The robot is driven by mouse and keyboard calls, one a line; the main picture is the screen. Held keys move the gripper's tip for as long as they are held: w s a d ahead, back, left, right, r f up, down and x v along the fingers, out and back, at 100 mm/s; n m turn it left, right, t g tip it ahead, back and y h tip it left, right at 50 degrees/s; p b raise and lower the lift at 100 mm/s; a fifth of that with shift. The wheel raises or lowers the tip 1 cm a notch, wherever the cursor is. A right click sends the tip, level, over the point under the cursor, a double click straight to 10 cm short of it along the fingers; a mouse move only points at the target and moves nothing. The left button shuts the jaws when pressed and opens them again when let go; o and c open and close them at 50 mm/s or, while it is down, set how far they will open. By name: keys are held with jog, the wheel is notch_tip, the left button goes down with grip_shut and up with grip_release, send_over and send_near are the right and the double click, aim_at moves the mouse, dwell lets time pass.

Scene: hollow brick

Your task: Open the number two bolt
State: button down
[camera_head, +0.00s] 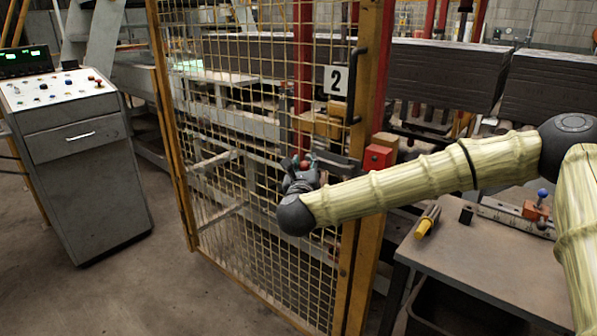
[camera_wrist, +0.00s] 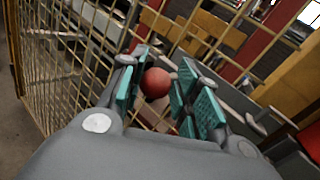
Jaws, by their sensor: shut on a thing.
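The number two bolt (camera_head: 338,162) is a dark bar on the yellow mesh gate (camera_head: 228,165), below the white plate (camera_head: 337,81) marked 2. Its red ball knob (camera_head: 304,165) is at the left end of the bar, and it shows in the wrist view (camera_wrist: 156,82) between the teal finger pads. My gripper (camera_head: 306,160) is shut on the knob, seen also from the wrist (camera_wrist: 162,88). A red block (camera_head: 378,157) sits on the post to the right of the bolt. The exact contact and the bolt's far end are not clear.
A grey control console (camera_head: 75,150) stands at the left. A workbench (camera_head: 500,250) with a yellow-handled tool (camera_head: 427,222) is at the lower right, below my arm. A dark vertical handle (camera_head: 355,85) is on the gate's edge. Floor in front of the gate is clear.

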jog(key=c, duration=1.1)
grip_release()
jog(key=shift+c, duration=0.2)
jog(key=s+a, duration=0.1)
jog(key=s, duration=1.1)
jog(key=shift+a, duration=0.2)
jog(key=shift+f, duration=0.1)
